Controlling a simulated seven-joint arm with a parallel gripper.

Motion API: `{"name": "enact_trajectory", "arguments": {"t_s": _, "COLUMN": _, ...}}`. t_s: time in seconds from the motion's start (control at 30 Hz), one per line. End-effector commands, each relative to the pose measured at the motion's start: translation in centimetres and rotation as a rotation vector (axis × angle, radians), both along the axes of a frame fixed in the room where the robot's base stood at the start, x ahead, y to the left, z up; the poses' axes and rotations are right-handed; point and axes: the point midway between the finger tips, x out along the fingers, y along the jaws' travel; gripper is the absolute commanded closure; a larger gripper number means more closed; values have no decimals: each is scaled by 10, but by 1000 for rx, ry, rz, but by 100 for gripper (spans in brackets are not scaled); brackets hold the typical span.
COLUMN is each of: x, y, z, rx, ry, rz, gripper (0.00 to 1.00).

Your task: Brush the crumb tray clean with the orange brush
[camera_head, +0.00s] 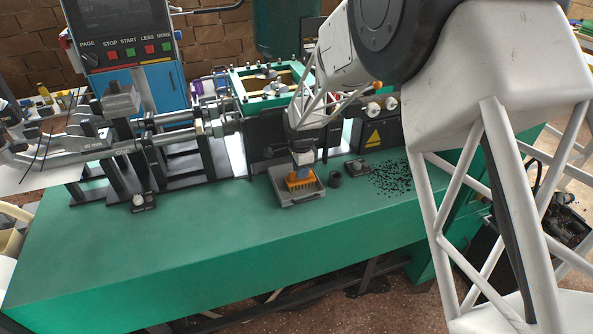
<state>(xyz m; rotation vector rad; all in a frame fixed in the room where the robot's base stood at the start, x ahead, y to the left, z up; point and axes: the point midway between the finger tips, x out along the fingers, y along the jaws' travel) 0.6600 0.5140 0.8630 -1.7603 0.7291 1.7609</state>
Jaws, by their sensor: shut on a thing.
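The crumb tray (285,197) is a small grey tray lying on the green machine top, near the middle of the view. The orange brush (300,181) is upright with its bristles down at the tray, over its right part. My gripper (303,160) is above the tray, shut on the top of the brush. Whether the bristles touch the tray floor is hard to tell. Any crumbs in the tray are too small to make out.
A small dark cup (335,179) stands just right of the tray, with a dark flat block (357,168) beyond it. Dark crumbs (391,177) lie scattered further right. Machine parts (273,138) rise behind the tray. The green top (190,245) is clear at the front left.

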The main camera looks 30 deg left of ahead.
Motion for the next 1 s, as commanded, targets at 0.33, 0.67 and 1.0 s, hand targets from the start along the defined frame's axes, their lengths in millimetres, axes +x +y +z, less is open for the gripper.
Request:
{"name": "enact_trajectory", "arguments": {"t_s": 0.33, "x": 2, "y": -3, "z": -1, "rx": -2, "ry": 2, "rz": 0, "gripper": 100}}
{"name": "enact_trajectory", "arguments": {"t_s": 0.67, "x": -1, "y": 0, "z": 0, "rx": -1, "ry": 1, "rz": 0, "gripper": 100}}
{"name": "enact_trajectory", "arguments": {"t_s": 1.0, "x": -12, "y": 12, "z": 1, "rx": 0, "ry": 0, "rz": 0, "gripper": 100}}
